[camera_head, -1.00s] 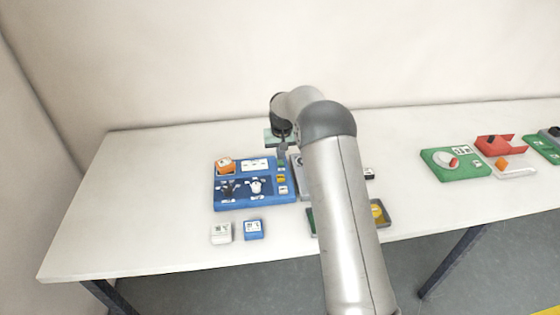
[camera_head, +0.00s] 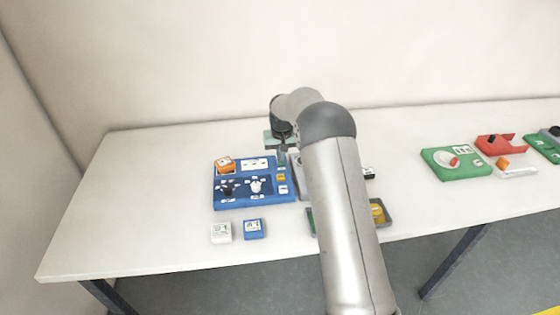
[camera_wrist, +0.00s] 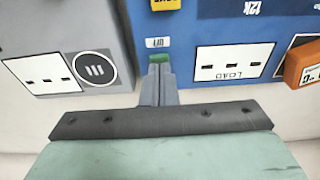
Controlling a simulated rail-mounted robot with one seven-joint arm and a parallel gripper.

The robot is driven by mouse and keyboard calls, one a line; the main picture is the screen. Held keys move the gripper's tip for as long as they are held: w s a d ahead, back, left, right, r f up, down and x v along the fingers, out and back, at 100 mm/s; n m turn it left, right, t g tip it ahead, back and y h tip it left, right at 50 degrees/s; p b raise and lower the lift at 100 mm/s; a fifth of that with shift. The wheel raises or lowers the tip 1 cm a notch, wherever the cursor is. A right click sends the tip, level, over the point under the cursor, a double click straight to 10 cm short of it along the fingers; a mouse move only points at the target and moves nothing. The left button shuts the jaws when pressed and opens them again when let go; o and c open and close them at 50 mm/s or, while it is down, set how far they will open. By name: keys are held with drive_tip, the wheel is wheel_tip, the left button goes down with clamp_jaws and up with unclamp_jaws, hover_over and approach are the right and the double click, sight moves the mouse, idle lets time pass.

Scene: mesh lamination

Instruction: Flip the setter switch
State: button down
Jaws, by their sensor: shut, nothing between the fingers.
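A blue panel (camera_head: 237,203) with a dark knob, a white knob and an orange block lies on the table. In the wrist view its edge (camera_wrist: 184,38) shows, with an upside-down LOAD label. My gripper (camera_head: 283,166) is at the panel's far right corner. In the wrist view my gripper (camera_wrist: 158,66) is shut and empty, its narrow grey fingers pointing at the panel edge. No part clearly marked as the setter switch can be read.
A grey panel (camera_wrist: 62,30) with a slotted label and round symbol adjoins the blue one; my arm hides much of it in the head view. A white block (camera_head: 221,232) and a blue block (camera_head: 254,229) lie in front. A green unit (camera_head: 452,172) stands right.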

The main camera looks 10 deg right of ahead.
drive_tip(key=shift+f, duration=0.35)
drive_tip(key=shift+r+p, duration=1.6)
drive_tip(key=shift+r, duration=1.95)
